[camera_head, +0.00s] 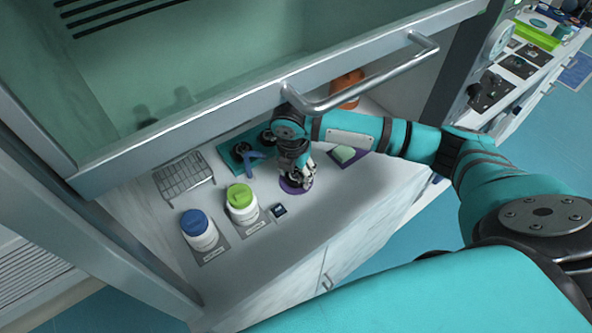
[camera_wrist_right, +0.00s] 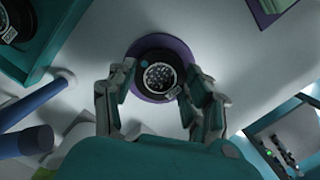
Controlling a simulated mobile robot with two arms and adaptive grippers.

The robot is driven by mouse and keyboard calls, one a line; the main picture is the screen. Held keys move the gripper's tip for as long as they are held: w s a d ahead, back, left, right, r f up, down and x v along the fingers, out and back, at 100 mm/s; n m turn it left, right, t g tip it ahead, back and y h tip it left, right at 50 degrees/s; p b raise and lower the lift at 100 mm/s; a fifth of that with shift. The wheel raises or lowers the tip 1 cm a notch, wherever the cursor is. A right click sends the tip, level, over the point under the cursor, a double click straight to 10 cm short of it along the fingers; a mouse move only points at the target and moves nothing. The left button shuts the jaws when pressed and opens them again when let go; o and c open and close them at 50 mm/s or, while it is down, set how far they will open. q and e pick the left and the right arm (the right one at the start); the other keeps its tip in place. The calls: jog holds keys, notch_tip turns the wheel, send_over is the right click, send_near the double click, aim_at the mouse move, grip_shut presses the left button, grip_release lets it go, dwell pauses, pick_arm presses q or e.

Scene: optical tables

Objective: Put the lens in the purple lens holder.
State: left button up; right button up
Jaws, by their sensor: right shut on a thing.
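The lens (camera_wrist_right: 160,76) is a round black-rimmed piece with a bright speckled glass centre and a small label. In the right wrist view it is over the purple lens holder (camera_wrist_right: 147,49), a round disc that shows around its rim. I cannot tell whether it rests fully on the disc. My right gripper (camera_wrist_right: 160,88) has a finger on each side of the lens and is shut on it. In the head view the right gripper (camera_head: 299,180) is low over the purple holder (camera_head: 286,188) and hides most of the lens. My left gripper is not in view.
A teal tray (camera_head: 232,158) with a black round item and a blue tool lies behind. A green-lidded jar (camera_head: 241,197), a blue-lidded jar (camera_head: 198,224) and a wire rack (camera_head: 183,175) stand left. A raised glass sash with a metal handle (camera_head: 375,80) hangs above.

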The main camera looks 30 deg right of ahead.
aim_at(293, 179)
jog(key=o, duration=1.2)
jog(key=shift+f, duration=0.15)
jog(key=shift+c, duration=0.2)
notch_tip(293, 179, up, 12)
jog(key=s+a+b, duration=0.1)
jog(key=shift+a, duration=0.1)
